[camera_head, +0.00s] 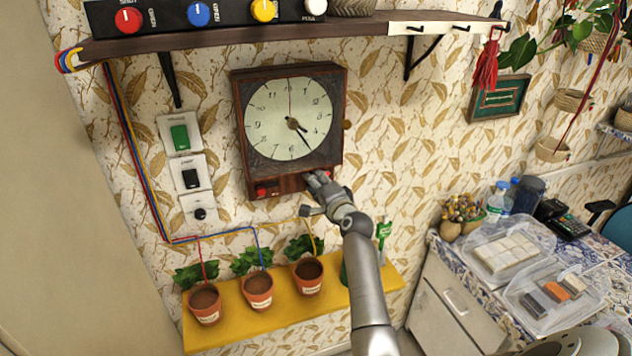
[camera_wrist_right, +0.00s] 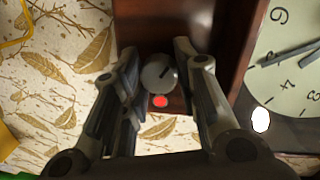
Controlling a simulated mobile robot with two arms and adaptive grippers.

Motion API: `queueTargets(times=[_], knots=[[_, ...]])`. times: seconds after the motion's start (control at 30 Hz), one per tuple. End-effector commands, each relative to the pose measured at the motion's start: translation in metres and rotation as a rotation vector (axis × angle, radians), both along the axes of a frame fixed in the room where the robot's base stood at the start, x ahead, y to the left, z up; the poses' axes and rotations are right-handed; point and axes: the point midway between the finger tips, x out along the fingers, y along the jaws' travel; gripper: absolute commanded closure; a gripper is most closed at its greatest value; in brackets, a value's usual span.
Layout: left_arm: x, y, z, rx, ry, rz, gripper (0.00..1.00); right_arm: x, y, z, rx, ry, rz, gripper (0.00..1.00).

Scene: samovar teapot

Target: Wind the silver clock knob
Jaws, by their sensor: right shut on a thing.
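The wall clock (camera_head: 272,135) has a dark wooden case, a pale round face and dark hands. The silver knob (camera_wrist_right: 159,72), round with a dark mark across it, sits on the clock's lower wooden panel. My right gripper (camera_head: 313,181) reaches up to the bottom of the clock and hides the knob in the head view. In the right wrist view, its two fingers (camera_wrist_right: 157,60) stand on either side of the silver knob and are shut on it. My left gripper is not in view.
A red knob (camera_head: 261,190) is on the panel's left. A shelf (camera_head: 220,38) with coloured buttons is above. Wall switches (camera_head: 186,165) are left. A yellow ledge (camera_head: 238,326) with potted plants is below. A table with clear boxes (camera_head: 545,297) is right.

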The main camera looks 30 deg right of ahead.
Motion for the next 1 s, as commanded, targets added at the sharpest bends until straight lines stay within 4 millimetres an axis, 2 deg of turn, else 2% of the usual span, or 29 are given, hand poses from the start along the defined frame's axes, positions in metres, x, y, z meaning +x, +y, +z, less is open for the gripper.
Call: queueTargets(times=[0.03,0.6,1.0], knots=[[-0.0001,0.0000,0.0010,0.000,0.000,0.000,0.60,-0.0002,0.0024,-0.0051,0.047,0.000,0.005,0.95],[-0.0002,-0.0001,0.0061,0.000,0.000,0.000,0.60,-0.0001,0.0021,-0.0051,0.568,-0.124,0.003,0.95],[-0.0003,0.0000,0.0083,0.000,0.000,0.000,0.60,-0.0003,0.0019,-0.0051,0.831,-0.188,0.004,0.95]])
